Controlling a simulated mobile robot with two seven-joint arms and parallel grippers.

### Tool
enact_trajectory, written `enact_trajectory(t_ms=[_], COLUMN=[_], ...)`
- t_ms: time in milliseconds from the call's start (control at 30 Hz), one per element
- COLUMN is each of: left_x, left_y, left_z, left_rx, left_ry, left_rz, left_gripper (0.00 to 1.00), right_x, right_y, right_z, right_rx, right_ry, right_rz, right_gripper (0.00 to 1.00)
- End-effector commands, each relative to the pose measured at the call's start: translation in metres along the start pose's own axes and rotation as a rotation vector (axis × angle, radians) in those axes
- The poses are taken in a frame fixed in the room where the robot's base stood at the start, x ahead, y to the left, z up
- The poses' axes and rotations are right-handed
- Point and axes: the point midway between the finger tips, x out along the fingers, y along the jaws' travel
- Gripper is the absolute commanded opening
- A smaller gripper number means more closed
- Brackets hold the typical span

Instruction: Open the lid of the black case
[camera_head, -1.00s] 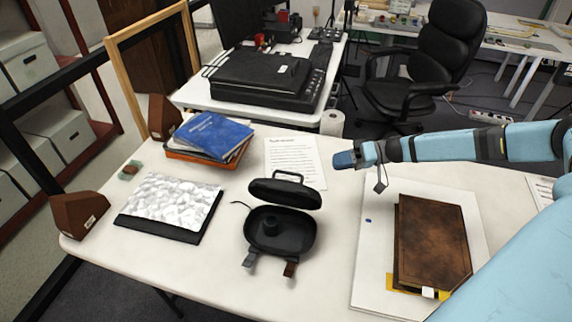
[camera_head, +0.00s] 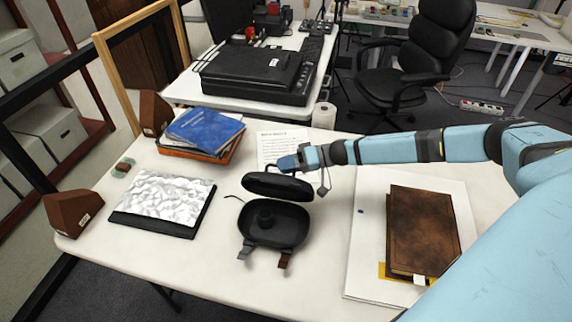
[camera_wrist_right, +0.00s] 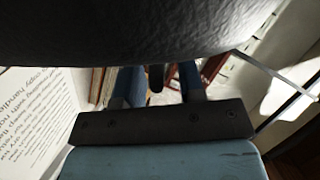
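The black case (camera_head: 272,228) stands on the white table. Its lid (camera_head: 276,187) is raised and tilted back from the base, so the dark inside shows. Two latches hang at its front edge. My right gripper (camera_head: 290,163) is just behind the raised lid, by the lid's handle, which it partly hides. In the right wrist view the dark lid (camera_wrist_right: 150,30) fills the top. The two blue fingers of my right gripper (camera_wrist_right: 158,84) are apart, with a small dark piece, perhaps the handle, between them. I cannot tell if they touch it. My left gripper is out of view.
A brown book (camera_head: 424,230) lies on a white board to the right. A crumpled white sheet on a black folder (camera_head: 165,200) lies left of the case. Blue and orange books (camera_head: 205,132) and a printed page (camera_head: 270,145) lie behind. Brown wedges (camera_head: 72,213) stand at left.

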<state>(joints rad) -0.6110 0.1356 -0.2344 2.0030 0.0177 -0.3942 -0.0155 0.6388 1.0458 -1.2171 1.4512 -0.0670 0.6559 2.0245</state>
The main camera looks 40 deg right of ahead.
Motion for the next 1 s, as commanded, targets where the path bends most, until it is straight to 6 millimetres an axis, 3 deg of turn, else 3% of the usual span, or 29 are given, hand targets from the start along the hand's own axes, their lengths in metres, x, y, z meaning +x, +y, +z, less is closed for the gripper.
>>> enact_trajectory(t_ms=[133,300,633,767,1000], left_x=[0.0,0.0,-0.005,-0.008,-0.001], left_y=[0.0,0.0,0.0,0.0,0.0], left_z=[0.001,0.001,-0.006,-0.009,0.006], left_rx=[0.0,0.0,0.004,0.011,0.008], left_ry=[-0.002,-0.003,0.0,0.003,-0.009], left_rz=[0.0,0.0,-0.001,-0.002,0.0], left_gripper=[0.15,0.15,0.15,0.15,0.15], right_x=[0.0,0.0,-0.002,-0.005,-0.009], right_y=[0.0,0.0,0.004,0.018,0.045], right_z=[0.0,0.0,-0.007,-0.015,-0.024], right_rx=[0.0,0.0,0.057,0.17,0.365], right_ry=[0.0,0.0,0.001,0.001,0.0], right_rz=[0.0,0.0,-0.023,-0.07,-0.151], right_gripper=[0.36,0.0,0.0,0.0,0.0])
